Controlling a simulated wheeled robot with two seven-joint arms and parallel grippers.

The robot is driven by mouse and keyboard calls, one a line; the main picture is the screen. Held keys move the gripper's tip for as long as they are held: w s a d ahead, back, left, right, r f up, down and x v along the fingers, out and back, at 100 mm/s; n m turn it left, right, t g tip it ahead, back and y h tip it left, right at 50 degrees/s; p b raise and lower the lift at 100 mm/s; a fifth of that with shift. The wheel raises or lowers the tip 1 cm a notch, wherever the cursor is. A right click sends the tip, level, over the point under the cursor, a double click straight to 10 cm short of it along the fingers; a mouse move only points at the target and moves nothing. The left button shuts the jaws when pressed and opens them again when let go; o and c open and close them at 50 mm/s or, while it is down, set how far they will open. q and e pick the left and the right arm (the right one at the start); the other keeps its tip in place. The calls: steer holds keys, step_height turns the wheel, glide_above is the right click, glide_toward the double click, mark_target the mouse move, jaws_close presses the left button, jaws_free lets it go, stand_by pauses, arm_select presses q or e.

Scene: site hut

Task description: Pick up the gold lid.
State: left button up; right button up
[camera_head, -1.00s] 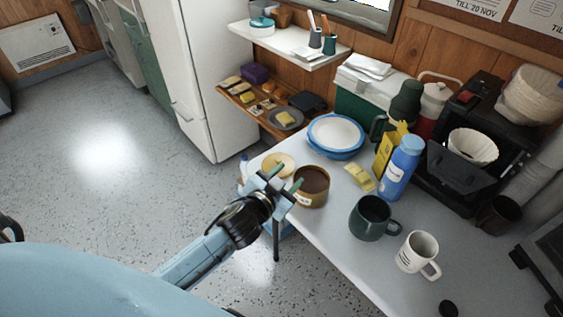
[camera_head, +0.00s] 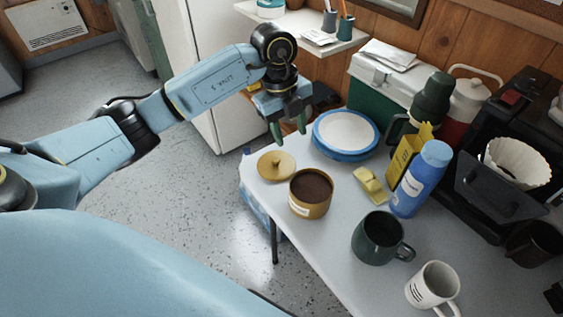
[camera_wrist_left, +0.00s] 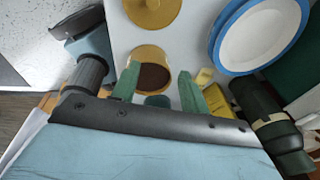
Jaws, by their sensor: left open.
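The gold lid (camera_head: 277,165) is a round disc with a small knob, lying flat on the white table near its far left corner. It also shows at the top of the left wrist view (camera_wrist_left: 152,10), partly cut off by the frame edge. Beside it stands the open gold tin (camera_head: 311,196) with dark brown contents, also seen in the left wrist view (camera_wrist_left: 152,72). My left gripper (camera_head: 289,134) is open and empty, above the table's far end, with its fingers pointing down. It is apart from the lid. My right gripper does not show.
A blue-rimmed stack of plates (camera_head: 345,133) is right of the gripper. A wall shelf (camera_head: 309,31) hangs behind. The table's left edge is close to the lid.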

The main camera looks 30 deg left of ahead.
arm_select(q)
steer(key=a+n+y, duration=0.1)
steer(key=a+y, duration=0.1)
steer(key=a, duration=0.2)
steer(key=b, duration=0.2)
glide_above(276, 158)
steer(key=f, duration=0.6)
steer(key=shift+s+d, duration=0.1)
steer(key=shift+s, duration=0.25)
steer(key=shift+w+f+b, duration=0.15)
steer(key=shift+f+b, duration=0.15)
steer(key=shift+f, duration=1.3)
steer(key=shift+w+f+b, duration=0.15)
steer(key=shift+f+b, duration=0.1)
steer(key=shift+f, duration=1.3)
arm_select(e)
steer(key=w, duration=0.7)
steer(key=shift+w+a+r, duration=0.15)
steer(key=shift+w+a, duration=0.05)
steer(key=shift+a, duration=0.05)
arm_select(q)
steer(key=shift+c, duration=0.4)
jaws_close()
